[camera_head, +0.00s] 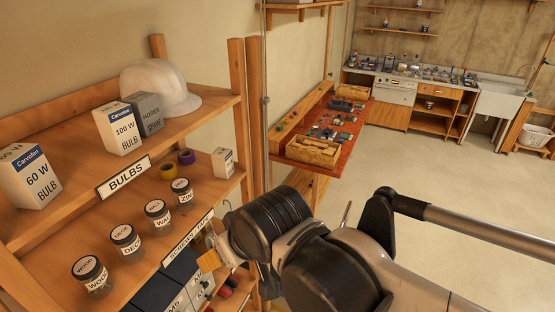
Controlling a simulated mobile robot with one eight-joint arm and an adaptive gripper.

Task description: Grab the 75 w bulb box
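No box marked 75 W can be read in the head view. A white box marked 60 W bulb (36,180) stands at the left of the upper wooden shelf (165,133). A white box marked 100 W bulb (118,128) stands farther back on that shelf, with a gap between the two. My gripper (211,256) is at the end of the arm, low in front of the shelving, right of the jars and below the upper shelf. It is partly turned away and small, so its opening and any held thing cannot be made out.
A grey spare box (150,114) and a white hard hat (160,85) stand beside the 100 W box. Labelled jars (126,241), tape rolls (186,157) and a small white box (223,162) are on the shelf below.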

